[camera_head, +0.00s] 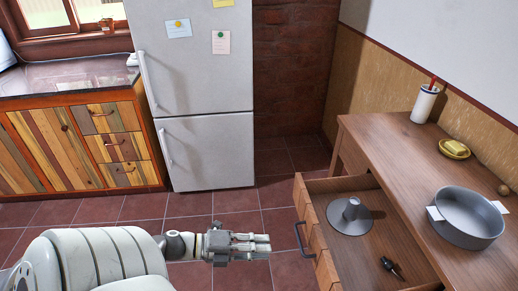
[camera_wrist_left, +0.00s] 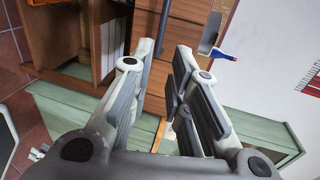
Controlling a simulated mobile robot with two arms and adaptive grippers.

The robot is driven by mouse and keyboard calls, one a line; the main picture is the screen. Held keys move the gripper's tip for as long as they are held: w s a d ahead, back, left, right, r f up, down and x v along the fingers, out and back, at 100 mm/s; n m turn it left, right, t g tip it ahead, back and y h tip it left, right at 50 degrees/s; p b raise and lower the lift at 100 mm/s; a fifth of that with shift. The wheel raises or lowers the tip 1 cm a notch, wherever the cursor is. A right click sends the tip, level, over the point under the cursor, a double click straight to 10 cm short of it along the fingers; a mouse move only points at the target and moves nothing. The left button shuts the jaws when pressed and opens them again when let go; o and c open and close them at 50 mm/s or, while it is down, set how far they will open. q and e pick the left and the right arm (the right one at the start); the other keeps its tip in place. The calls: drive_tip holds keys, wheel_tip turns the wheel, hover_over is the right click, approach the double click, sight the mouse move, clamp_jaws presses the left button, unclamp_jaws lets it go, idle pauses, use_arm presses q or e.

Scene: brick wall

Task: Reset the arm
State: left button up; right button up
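My left gripper (camera_head: 269,243) reaches in from the lower left in the head view, above the tiled floor and left of the open drawer. Its fingers point right and hold nothing. In the left wrist view, the two fingers of the gripper (camera_wrist_left: 165,47) stand apart with an empty gap between them. My right gripper is not seen in either view.
The wooden counter (camera_head: 400,160) bears a grey round pan (camera_head: 468,218), yellow item (camera_head: 454,147) and white cup (camera_head: 424,104). A fridge (camera_head: 205,150) stands behind; floor between is clear.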

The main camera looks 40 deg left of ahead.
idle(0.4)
use_arm(q)
drive_tip(key=s+a+f+n+y, duration=0.1)
drive_tip(key=a+f+n+y, duration=0.3)
drive_tip(key=f, duration=0.4)
drive_tip(key=s+a+f+n+y, duration=0.1)
drive_tip(key=a+f+n+y, duration=0.2)
drive_tip(key=f+n, duration=0.4)
drive_tip(key=s+d+f+n+g+y, duration=0.1)
drive_tip(key=s+f+n+g+y, duration=0.45)
drive_tip(key=f, duration=1.15)
drive_tip(key=s+d+f+n+g+h, duration=0.1)
drive_tip(key=s+d+f+n+g, duration=0.1)
drive_tip(key=s+d+f, duration=0.2)
drive_tip(key=s+d+f+n+g+h, duration=0.1)
drive_tip(key=s+d+f, duration=0.3)
drive_tip(key=s, duration=0.6)
drive_tip(key=s+d+f+n+g+h, duration=0.1)
drive_tip(key=s+d+f+n+g, duration=0.1)
drive_tip(key=s+d+f, duration=0.3)
drive_tip(key=shift+s+d+n+g, duration=0.35)
drive_tip(key=shift+s+d+n, duration=0.45)
drive_tip(key=shift+s, duration=0.2)
